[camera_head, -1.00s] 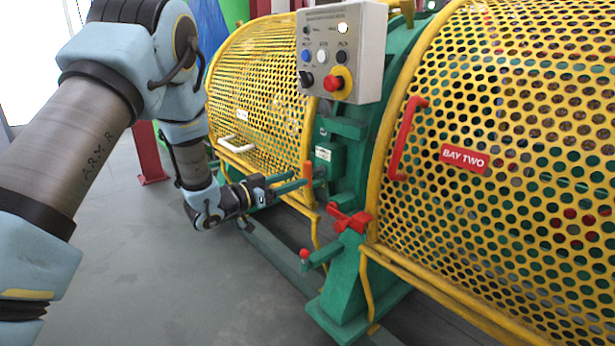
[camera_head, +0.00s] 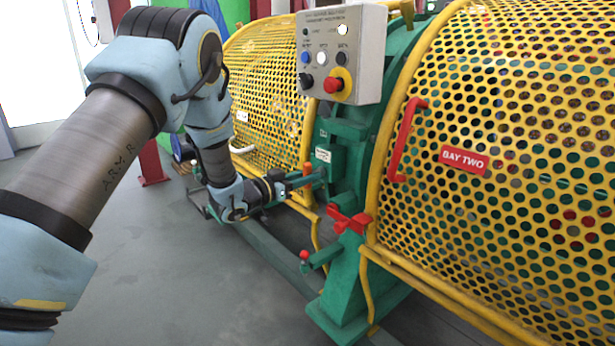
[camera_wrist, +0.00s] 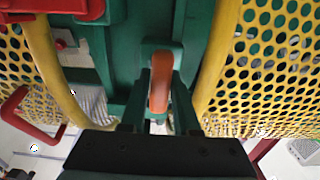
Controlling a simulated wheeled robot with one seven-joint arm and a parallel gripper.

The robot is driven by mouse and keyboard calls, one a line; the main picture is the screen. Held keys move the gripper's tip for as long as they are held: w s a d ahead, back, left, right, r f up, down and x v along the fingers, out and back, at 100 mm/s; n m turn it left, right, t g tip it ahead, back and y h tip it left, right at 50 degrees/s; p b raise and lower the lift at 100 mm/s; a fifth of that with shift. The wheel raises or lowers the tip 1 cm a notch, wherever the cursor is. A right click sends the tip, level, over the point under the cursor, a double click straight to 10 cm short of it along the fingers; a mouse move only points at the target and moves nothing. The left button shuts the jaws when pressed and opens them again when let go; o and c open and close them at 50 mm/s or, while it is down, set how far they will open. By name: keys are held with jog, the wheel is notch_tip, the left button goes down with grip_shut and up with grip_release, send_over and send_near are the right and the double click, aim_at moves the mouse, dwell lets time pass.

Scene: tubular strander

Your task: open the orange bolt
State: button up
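The orange bolt (camera_head: 307,169) shows as a short upright orange piece on the green frame between the two yellow guards. In the wrist view the orange bolt (camera_wrist: 160,82) is a rounded bar lying between the far ends of my fingers. My gripper (camera_head: 302,182) is at the bolt, reaching in from the left. In the wrist view my gripper (camera_wrist: 160,104) has its dark green fingers apart, one on each side of the bolt, with a gap visible at least on the left. Contact on the right side cannot be told.
A grey control box (camera_head: 342,52) with a red button hangs above. A red star-shaped knob (camera_head: 350,220) and a red-tipped lever (camera_head: 305,255) sit below right. Perforated yellow guards stand on both sides, the right one with a red handle (camera_head: 404,140).

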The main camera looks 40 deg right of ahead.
grip_shut()
dwell(0.9)
